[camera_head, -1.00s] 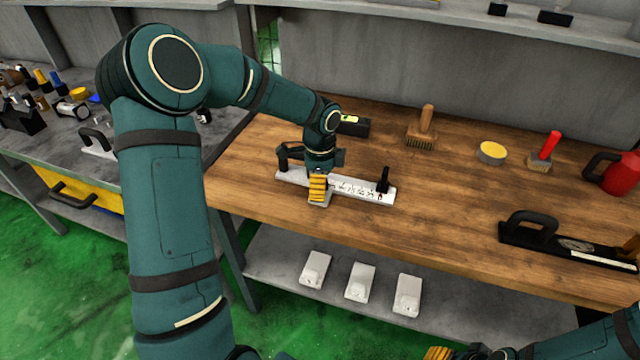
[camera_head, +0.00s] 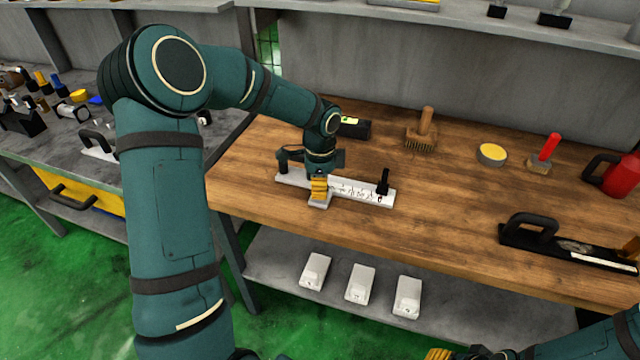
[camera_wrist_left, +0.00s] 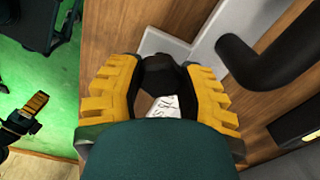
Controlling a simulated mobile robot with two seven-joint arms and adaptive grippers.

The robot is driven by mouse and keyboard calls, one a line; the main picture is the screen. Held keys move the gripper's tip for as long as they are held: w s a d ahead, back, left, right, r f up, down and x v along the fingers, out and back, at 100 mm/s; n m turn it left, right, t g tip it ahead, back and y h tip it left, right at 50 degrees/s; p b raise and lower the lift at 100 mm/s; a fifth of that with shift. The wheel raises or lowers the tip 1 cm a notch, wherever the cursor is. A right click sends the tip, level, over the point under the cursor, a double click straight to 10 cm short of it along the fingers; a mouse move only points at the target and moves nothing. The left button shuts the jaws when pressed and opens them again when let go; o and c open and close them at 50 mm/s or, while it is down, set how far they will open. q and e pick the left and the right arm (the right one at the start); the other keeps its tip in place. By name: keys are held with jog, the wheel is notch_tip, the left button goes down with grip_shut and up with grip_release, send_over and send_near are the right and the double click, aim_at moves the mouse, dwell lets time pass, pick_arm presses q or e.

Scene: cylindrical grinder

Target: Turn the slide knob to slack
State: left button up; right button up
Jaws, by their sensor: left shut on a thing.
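The white slide gauge (camera_head: 350,191) with dark markings lies on the wooden bench. A black handle (camera_head: 284,165) stands on its left end and a black upright post (camera_head: 383,182) on its right end. My left gripper (camera_head: 319,191) is over the left part of the plate. In the left wrist view my left gripper (camera_wrist_left: 165,95) is shut on a dark knob (camera_wrist_left: 165,75), its yellow fingers on either side. The knob is hidden by the fingers in the head view. My right gripper (camera_head: 437,354) shows only as yellow fingertips at the bottom edge.
A black block with a green-yellow vial (camera_head: 352,127), a brush (camera_head: 422,130), a yellow-topped tin (camera_head: 491,154) and a long black tool with a handle (camera_head: 540,237) are on the bench. White blocks (camera_head: 360,284) lie on the lower shelf. The bench's middle is clear.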

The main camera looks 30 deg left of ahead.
pick_arm(q)
jog(key=n, duration=0.8)
jog(key=shift+n, duration=0.3)
jog(key=n, duration=0.4)
jog(key=shift+s+p, duration=0.1)
jog(key=shift+p, duration=0.3)
jog(key=shift+n+p, duration=0.35)
jog(key=shift+n, duration=1.75)
jog(key=shift+f, duration=0.1)
jog(key=o, duration=1.2)
